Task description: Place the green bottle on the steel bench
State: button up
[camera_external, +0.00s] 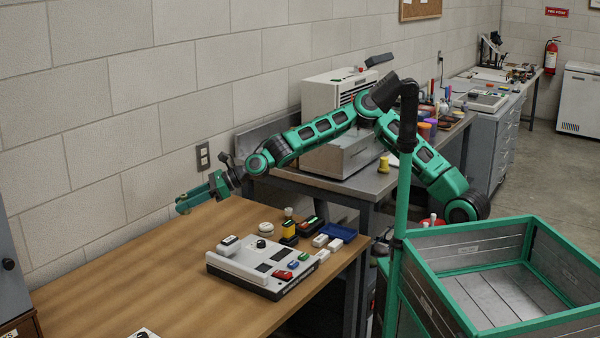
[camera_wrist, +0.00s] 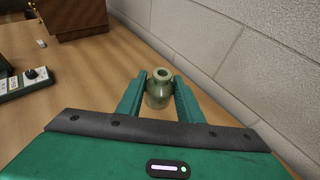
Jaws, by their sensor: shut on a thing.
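The green bottle (camera_wrist: 159,90), small and pale green with a narrow neck and open mouth, is upright between the two green fingers of my gripper (camera_wrist: 159,100) in the wrist view. My gripper (camera_external: 190,200) is shut on it, low over the far left part of the wooden table near the wall. I cannot tell whether the bottle touches the tabletop. I cannot make the bottle out clearly in the external view. The steel bench (camera_external: 372,187) is a grey metal table along the wall, beyond the wooden table.
The wooden table (camera_external: 170,285) carries a grey control panel (camera_external: 262,268) and several small items. A grey machine (camera_external: 340,155) stands on the steel bench, with a yellow spool (camera_external: 384,164) and several jars nearby. A green-rimmed crate (camera_external: 450,231) is at the right.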

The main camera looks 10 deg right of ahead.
jog(key=s+a+f+n+g, duration=0.1)
jog(key=s+a+f, duration=0.15)
jog(key=s, duration=0.75)
jog(key=s+a+f+n+g, duration=0.1)
jog(key=s+f, duration=0.2)
jog(key=s, duration=0.8)
jog(key=s+a+f+n+g, duration=0.1)
jog(key=s+f, duration=0.1)
jog(key=s, duration=0.8)
send_over(168, 299)
jog(key=shift+h, duration=0.3)
notch_tip(168, 299, down, 7)
jog(key=shift+s+r, duration=0.1)
jog(key=shift+r, duration=0.05)
jog(key=shift+f, duration=2)
jog(key=shift+f, duration=0.15)
jog(key=o, duration=1.2)
jog(key=shift+o, duration=0.2)
